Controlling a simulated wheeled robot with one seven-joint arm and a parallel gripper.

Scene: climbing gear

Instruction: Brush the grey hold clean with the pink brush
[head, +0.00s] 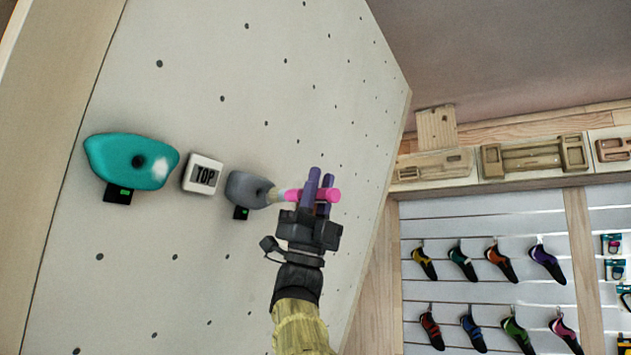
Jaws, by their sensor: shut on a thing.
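The grey hold (246,190) is fixed to the pale climbing wall, with a small dark box with a green light (241,213) under it. My gripper (320,190) is to the right of the hold, its purple fingers shut on the pink brush (328,195). The brush lies roughly level, and its pale bristle end (280,195) points left at the hold's right side. The bristles appear to be at or touching the hold; I cannot tell whether they press on it. No white patch shows on the visible part of the grey hold.
A teal hold (118,160) with a white patch is at left, with another green-lit box (118,194) below it. A "TOP" sign (203,174) sits between the holds. Wooden training boards (535,157) and hanging climbing shoes (498,262) are at right. The wall above is clear.

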